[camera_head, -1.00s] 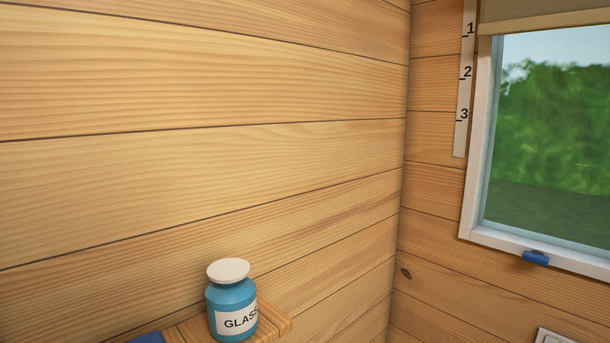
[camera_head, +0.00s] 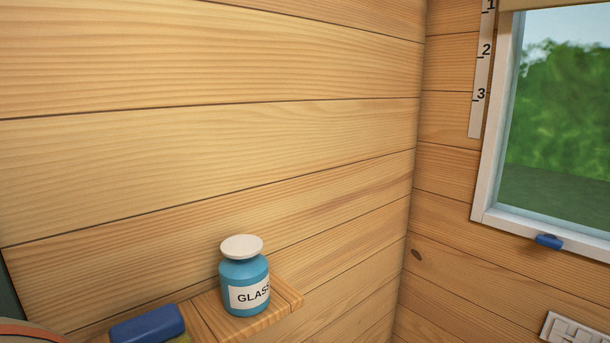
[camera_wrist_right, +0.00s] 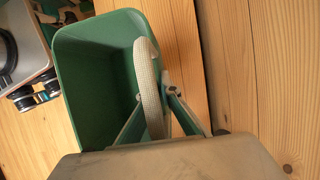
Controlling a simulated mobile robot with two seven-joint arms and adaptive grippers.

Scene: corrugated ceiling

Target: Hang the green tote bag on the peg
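The green tote bag (camera_wrist_right: 95,75) shows in the right wrist view, its open top facing the camera and its inside looking empty. Its cream handle (camera_wrist_right: 148,75) stands up as a loop. My right gripper (camera_wrist_right: 158,98) has its two fingers on either side of the handle, and they appear closed on it. The lower part of the bag is hidden. No peg can be made out in either current view. Neither gripper shows in the head view, and my left gripper is in no view.
A wooden shelf (camera_head: 283,306) on the plank wall (camera_head: 220,130) holds a blue jar (camera_head: 240,273) labelled GLASS and a blue block (camera_head: 148,324). A numbered strip (camera_head: 481,75) hangs beside the window (camera_head: 565,120). A white panel (camera_head: 575,330) is low right. The wall above the shelf is bare.

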